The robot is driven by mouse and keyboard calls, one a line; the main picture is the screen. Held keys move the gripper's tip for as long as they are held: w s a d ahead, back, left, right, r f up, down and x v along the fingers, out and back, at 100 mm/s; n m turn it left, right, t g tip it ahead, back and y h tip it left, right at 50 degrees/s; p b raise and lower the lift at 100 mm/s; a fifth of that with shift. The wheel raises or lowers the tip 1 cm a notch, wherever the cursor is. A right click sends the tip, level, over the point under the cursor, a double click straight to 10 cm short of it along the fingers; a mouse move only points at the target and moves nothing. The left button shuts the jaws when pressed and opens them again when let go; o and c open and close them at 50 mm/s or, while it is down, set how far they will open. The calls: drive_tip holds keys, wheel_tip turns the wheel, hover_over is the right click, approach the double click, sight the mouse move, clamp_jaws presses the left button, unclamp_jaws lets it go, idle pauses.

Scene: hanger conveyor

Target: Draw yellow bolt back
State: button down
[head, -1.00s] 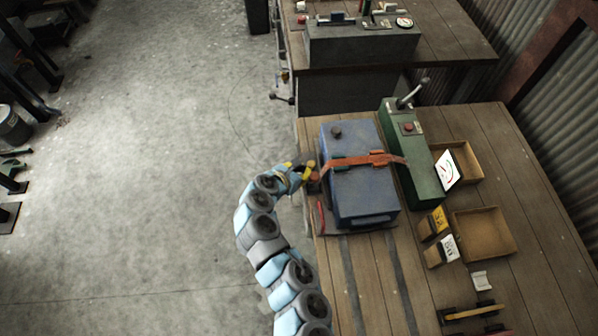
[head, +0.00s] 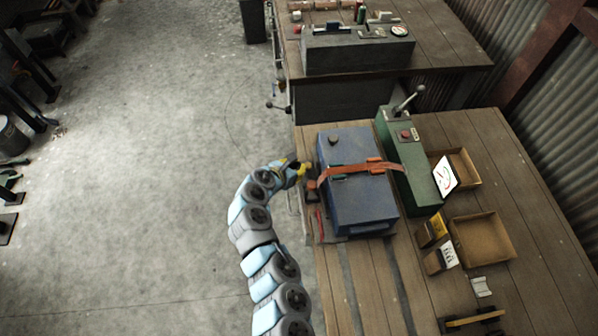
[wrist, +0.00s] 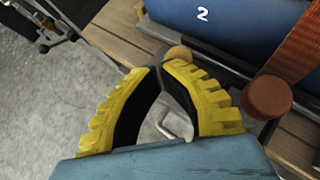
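A yellow round knob (wrist: 179,54), which looks like the bolt's end, sits just beyond my fingertips in the wrist view, beside the blue box (wrist: 225,22) marked 2. My gripper (wrist: 158,70) has its yellow, black-padded fingers bowed, with the tips together at the knob. I cannot tell whether they pinch part of the bolt. In the head view my gripper (head: 304,169) is at the left side of the blue box (head: 355,195), by the table edge. The bolt is too small to make out there.
An orange-brown knob (wrist: 266,97) stands close to the right finger, below the orange strap (head: 350,171) over the box. A green machine with a lever (head: 408,165) stands right of the box. Open trays (head: 482,262) lie farther right.

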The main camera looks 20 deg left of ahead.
drive_tip(key=shift+w+a+f, duration=0.1)
drive_tip(key=shift+w+a, duration=0.1)
drive_tip(key=shift+w, duration=0.2)
drive_tip(key=shift+s, duration=0.1)
drive_tip(key=s+f+p+v, duration=0.1)
drive_tip(key=p+v, duration=0.1)
drive_tip(key=v, duration=1.1)
drive_tip(key=shift+a, duration=0.15)
drive_tip(key=shift+s, duration=0.15)
idle(0.5)
